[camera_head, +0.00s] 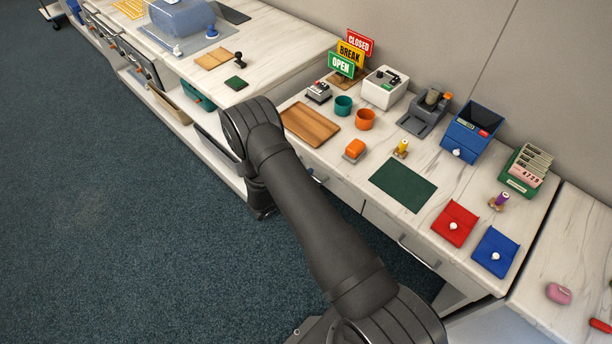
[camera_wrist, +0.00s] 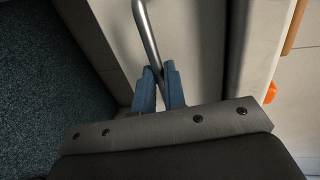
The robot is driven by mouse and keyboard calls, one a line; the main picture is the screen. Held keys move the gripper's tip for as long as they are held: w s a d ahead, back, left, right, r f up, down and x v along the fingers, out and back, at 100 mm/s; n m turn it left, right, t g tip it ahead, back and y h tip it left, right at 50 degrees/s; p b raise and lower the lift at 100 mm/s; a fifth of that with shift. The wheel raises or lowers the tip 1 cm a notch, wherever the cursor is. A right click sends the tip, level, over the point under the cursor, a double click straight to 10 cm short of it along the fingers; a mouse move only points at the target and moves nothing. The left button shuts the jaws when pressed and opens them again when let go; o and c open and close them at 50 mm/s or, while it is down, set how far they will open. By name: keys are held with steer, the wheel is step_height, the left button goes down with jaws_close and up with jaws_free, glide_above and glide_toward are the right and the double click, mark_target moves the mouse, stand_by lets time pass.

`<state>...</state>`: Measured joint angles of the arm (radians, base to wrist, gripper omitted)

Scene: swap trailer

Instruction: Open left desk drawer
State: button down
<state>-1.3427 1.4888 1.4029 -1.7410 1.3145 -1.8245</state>
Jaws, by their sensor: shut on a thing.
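The left desk drawer (camera_head: 345,192) is a pale front under the desk top, partly hidden by my arm. Its metal bar handle (camera_head: 318,176) shows just beside my arm. In the wrist view the grey bar handle (camera_wrist: 147,32) runs down between my gripper's blue fingers. My gripper (camera_wrist: 160,76) is shut on this handle near its lower end, in front of the pale drawer front (camera_wrist: 192,45). In the head view my arm hides the gripper. I cannot tell whether the drawer stands slightly out.
The right drawer's handle (camera_head: 420,253) is further right. Open carpet (camera_head: 120,220) lies in front of the desk.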

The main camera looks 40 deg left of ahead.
steer(key=f+v, duration=0.2)
steer(key=v, duration=1)
steer(key=s+f+v, duration=0.1)
steer(key=f+v, duration=0.2)
steer(key=v, duration=1)
steer(key=shift+s, duration=0.35)
steer(key=c, duration=1.5)
jaws_free()
steer(key=shift+f, duration=0.1)
steer(key=v, duration=1.7)
steer(key=shift+s, duration=0.2)
